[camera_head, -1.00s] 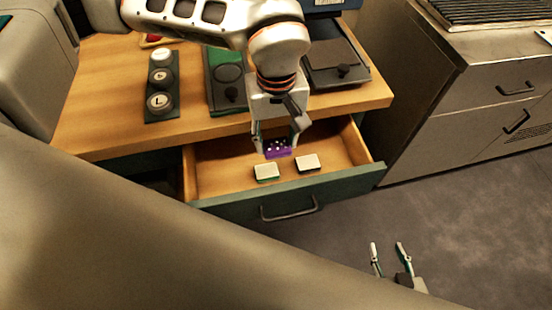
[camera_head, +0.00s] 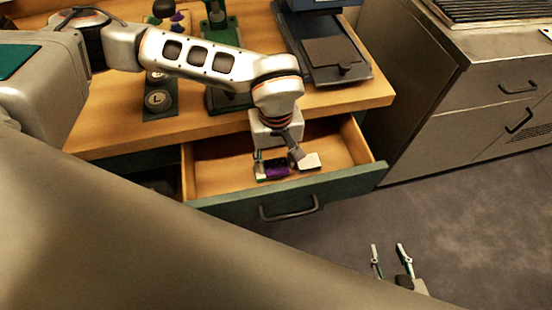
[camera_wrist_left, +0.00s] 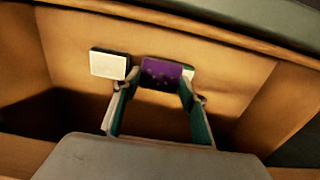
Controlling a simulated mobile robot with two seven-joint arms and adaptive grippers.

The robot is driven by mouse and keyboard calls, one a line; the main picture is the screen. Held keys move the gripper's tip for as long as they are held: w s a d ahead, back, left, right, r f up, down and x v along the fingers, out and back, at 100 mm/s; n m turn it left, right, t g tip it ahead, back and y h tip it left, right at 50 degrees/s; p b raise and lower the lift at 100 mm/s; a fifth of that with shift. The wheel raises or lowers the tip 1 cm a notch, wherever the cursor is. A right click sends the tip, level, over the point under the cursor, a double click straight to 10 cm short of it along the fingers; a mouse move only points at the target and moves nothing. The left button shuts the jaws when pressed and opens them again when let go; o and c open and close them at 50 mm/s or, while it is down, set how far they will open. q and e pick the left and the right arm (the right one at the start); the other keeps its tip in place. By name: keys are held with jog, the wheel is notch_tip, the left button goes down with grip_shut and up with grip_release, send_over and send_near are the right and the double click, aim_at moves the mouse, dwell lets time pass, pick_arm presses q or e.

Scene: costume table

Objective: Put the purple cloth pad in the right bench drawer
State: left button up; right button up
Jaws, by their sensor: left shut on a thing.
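The purple cloth pad (camera_head: 277,170) is between the fingers of my left gripper (camera_head: 278,163), which is shut on it. The gripper is down inside the open bench drawer (camera_head: 230,198), near its front wall. In the left wrist view, the pad (camera_wrist_left: 163,73) shows at the fingertips (camera_wrist_left: 160,88) with pale specks, above or against the drawer floor; contact with the floor is unclear. My right gripper (camera_head: 388,262) is open and empty, low at the right of the head view, over the grey floor.
A white-topped dark pad (camera_head: 309,161) lies in the drawer beside the purple one; it also shows in the left wrist view (camera_wrist_left: 109,64). The drawer's right side (camera_head: 345,150) has bare floor.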

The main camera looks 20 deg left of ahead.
aim_at(276, 165)
pick_arm(q)
jog(key=shift+f, duration=0.15)
jog(key=o, duration=1.1)
notch_tip(276, 165, up, 12)
jog(key=p, duration=0.1)
